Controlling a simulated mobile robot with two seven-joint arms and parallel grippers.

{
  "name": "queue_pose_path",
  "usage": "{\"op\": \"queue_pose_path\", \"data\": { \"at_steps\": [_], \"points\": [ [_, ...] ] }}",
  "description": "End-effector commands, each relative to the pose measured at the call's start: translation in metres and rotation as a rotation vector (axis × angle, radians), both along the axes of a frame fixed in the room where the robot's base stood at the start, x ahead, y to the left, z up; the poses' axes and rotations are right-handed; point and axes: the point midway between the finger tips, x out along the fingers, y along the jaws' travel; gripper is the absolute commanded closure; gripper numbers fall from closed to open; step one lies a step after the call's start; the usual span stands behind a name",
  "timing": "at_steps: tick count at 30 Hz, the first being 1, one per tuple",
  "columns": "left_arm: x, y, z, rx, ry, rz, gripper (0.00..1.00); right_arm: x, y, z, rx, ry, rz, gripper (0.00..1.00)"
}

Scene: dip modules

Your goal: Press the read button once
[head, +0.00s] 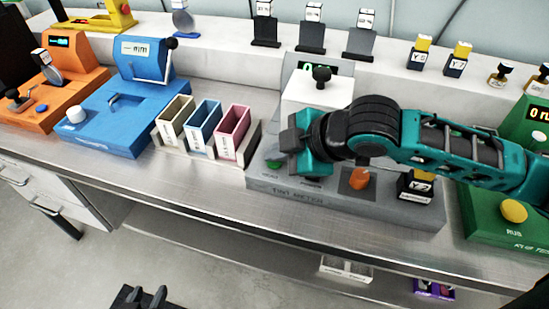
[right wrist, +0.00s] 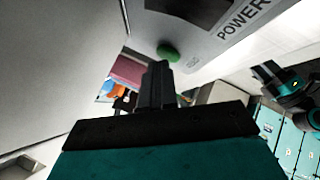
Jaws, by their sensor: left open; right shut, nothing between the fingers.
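The grey tint meter (head: 330,205) stands on the bench right of centre in the head view. A green button (head: 274,163) sits at its front left, above a label that seems to say READ. It also shows in the right wrist view as a green dome (right wrist: 168,52). My right gripper (head: 292,143) is over the meter's left part, close to the button, and hides part of the panel. In the right wrist view its fingers (right wrist: 157,72) are shut and empty, with tips just by the button; I cannot tell whether they touch. My left gripper (head: 147,297) is open and empty, low in front of the bench.
An orange knob (head: 359,178) and a Y2 block (head: 416,187) are on the meter's right. Pink, blue and cream bins (head: 233,132) stand just left of it. A blue machine (head: 130,115) and an orange one (head: 60,85) stand farther left, a green one (head: 510,235) right.

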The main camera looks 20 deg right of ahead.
Motion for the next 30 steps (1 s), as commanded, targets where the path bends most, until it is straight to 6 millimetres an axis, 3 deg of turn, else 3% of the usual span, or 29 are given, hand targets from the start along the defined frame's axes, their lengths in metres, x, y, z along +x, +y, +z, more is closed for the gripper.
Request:
{"op": "queue_pose_path", "data": {
  "at_steps": [7,18,30],
  "points": [
    [-0.001,0.0,0.003,0.001,0.003,0.0,0.57,0.0,0.0,0.002,-0.002,0.004,-0.001,1.0],
    [-0.001,0.0,0.023,0.001,0.003,0.0,0.57,0.0,-0.001,0.016,-0.002,0.003,-0.001,1.0],
    [-0.001,0.0,0.023,0.001,0.003,0.0,0.57,0.0,-0.001,0.018,-0.001,0.001,0.0,1.0]
  ]
}}
